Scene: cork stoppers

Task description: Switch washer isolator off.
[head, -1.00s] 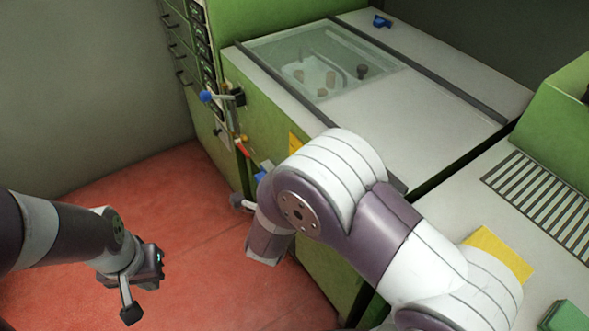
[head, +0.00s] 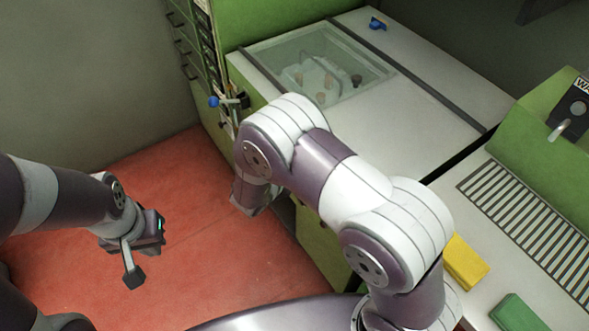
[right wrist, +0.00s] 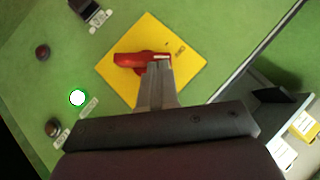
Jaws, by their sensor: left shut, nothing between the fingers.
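A red rotary handle (right wrist: 140,62) sits on a square yellow plate (right wrist: 190,75) on a green panel, in the right wrist view. My right gripper (right wrist: 156,68) is right at the handle; its fingers lie close together and cover part of it. I cannot tell whether they touch or grip it. Small lettering on the plate is unreadable. In the head view my right arm blocks that part of the cabinet front, and its gripper is hidden. My left gripper (head: 133,276) is shut and empty over the red floor, away from the cabinet.
The green panel also carries dark red buttons (right wrist: 42,53) and a lit white lamp (right wrist: 77,97). In the head view, a blue-ended lever (head: 214,101) projects from the cabinet. A right-hand console has a grey lever under a label starting "WA" (head: 581,85). Open floor lies left.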

